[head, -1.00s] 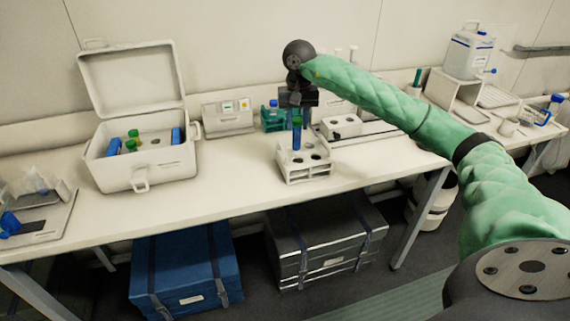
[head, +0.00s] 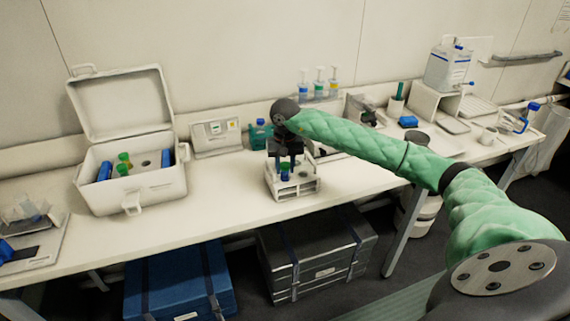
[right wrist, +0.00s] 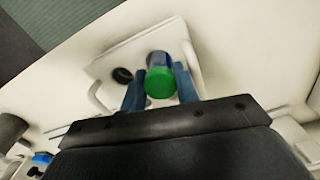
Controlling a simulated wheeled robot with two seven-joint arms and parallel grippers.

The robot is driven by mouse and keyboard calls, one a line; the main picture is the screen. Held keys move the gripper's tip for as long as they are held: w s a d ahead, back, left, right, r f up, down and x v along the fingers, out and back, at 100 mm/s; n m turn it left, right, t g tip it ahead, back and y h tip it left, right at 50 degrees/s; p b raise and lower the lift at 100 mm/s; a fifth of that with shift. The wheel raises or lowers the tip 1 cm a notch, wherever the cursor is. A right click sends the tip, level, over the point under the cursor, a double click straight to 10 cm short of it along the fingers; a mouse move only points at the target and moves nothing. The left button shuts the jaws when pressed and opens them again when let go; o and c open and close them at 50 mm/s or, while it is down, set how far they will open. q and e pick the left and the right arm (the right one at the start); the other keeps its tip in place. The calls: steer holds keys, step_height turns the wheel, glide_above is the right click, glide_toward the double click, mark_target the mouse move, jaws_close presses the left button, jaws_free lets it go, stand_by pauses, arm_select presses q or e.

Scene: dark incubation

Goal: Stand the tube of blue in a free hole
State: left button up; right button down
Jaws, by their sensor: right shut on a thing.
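The tube of blue (head: 285,174) has a green cap and blue contents. My right gripper (head: 286,160) is shut on it, low over the white rack (head: 306,188). In the right wrist view, the green cap (right wrist: 160,84) sits between the two blue-grey fingers, and some blue body shows beyond it. The tube stands about upright at the rack's top. Its lower end is hidden, so I cannot tell how deep it sits. A dark open hole (right wrist: 122,75) shows beside it in the right wrist view. My left gripper is not in view.
An open white case (head: 140,186) with green-capped and blue items stands to the left. A small white device (head: 215,137) and a teal rack (head: 259,138) stand behind. Several coloured-top tubes stand near the wall. Bare bench lies between case and rack.

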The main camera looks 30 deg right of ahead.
steer(key=shift+s, duration=0.1)
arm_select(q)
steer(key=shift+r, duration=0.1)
arm_select(e)
steer(key=c, duration=1.3)
jaws_free()
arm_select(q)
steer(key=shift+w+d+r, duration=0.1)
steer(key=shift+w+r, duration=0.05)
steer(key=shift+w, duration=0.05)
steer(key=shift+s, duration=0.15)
